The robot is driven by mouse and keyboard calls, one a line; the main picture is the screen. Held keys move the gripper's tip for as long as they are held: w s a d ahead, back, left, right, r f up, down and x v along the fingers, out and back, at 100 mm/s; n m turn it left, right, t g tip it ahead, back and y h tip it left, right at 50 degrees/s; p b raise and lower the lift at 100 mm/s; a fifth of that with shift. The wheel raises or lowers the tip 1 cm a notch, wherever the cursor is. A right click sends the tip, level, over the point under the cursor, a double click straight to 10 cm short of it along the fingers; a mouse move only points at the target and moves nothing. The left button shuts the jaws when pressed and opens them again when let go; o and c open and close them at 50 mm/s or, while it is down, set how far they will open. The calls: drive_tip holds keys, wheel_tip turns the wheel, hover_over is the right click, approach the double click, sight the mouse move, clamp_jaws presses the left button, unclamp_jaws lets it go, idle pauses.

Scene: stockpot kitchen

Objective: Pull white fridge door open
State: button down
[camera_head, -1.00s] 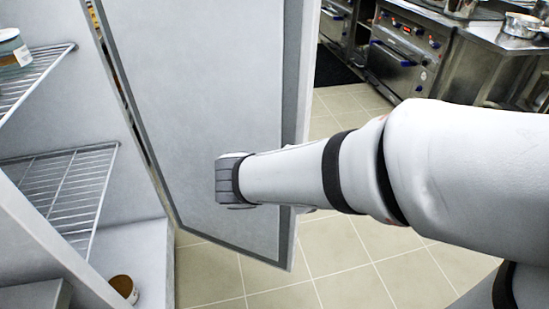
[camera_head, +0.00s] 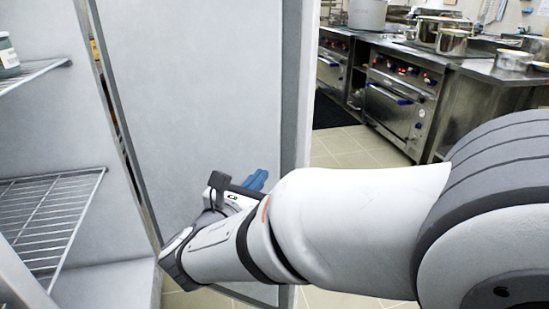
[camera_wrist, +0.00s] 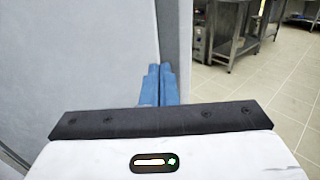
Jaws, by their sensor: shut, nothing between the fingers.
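The white fridge door (camera_head: 215,95) stands open in the head view, its grey-bordered inner face toward me. It also fills the left of the wrist view (camera_wrist: 70,60). My gripper (camera_head: 257,180) is in front of the inner face, toward the door's free edge. In the wrist view my gripper's blue fingers (camera_wrist: 159,85) are together and hold nothing, and they overlap the door's edge. I cannot tell whether they touch the door. The door's outer side and handle are hidden.
The fridge interior at left has wire shelves (camera_head: 48,215) and a jar (camera_head: 8,55). Beyond the door, steel ovens (camera_head: 398,105) and a counter with pots (camera_head: 452,42) stand at the right. Tiled floor (camera_wrist: 265,85) lies clear beyond the door's edge.

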sight(282, 150)
drive_tip(key=b+x, duration=0.1)
drive_tip(key=x, duration=0.6)
drive_tip(key=shift+b, duration=0.35)
